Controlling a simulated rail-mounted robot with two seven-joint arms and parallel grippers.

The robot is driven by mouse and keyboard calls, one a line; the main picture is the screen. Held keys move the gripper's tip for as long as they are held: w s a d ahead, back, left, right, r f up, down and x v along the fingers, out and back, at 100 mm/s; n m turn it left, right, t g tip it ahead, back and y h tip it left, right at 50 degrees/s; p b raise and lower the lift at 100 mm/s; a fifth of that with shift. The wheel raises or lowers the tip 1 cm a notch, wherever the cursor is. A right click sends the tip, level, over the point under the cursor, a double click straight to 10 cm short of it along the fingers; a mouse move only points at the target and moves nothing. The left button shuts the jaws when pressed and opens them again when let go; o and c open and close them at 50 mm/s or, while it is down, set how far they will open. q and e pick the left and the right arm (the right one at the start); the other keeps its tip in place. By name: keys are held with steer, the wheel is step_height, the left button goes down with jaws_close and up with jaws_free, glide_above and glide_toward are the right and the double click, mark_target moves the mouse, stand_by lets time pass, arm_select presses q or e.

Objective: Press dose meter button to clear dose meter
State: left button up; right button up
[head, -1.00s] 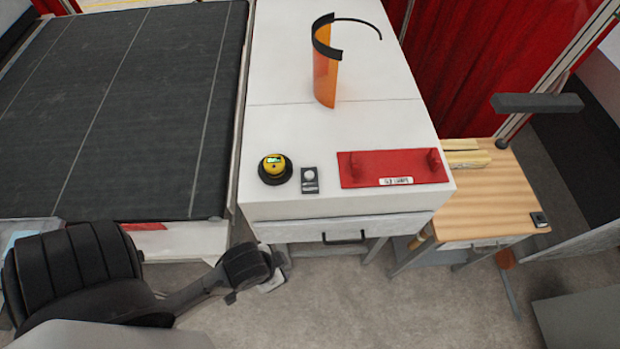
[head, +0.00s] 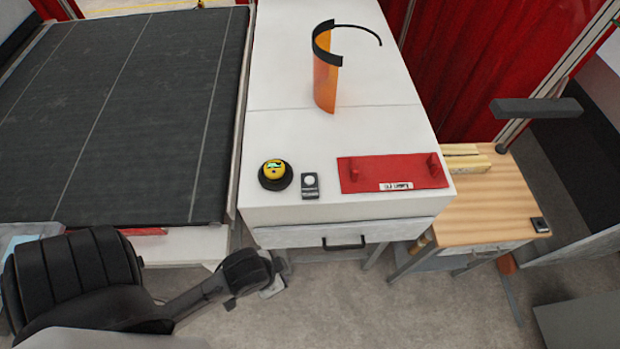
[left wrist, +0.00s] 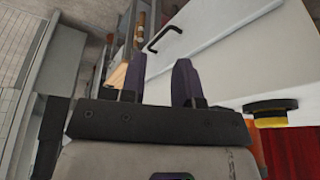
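A round yellow device (head: 273,169) with a small green display sits in a black base near the front left corner of the white cabinet top. It also shows at the right of the left wrist view (left wrist: 272,121). A small dark device with a round white button (head: 310,186) lies just right of it; I cannot tell which one is the dose meter. My left gripper (head: 272,286) is below and in front of the cabinet's front edge, apart from both devices. In the left wrist view its two fingers (left wrist: 160,70) are spread with nothing between them. My right gripper is not in view.
A red plate with two knobs (head: 392,172) lies right of the devices. An orange visor (head: 325,80) stands farther back. The cabinet drawer has a dark handle (head: 344,243). A dark conveyor bed (head: 110,110) is at left, a wooden table (head: 490,205) at right.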

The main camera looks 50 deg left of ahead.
arm_select(q)
jaws_close()
stand_by(1.4)
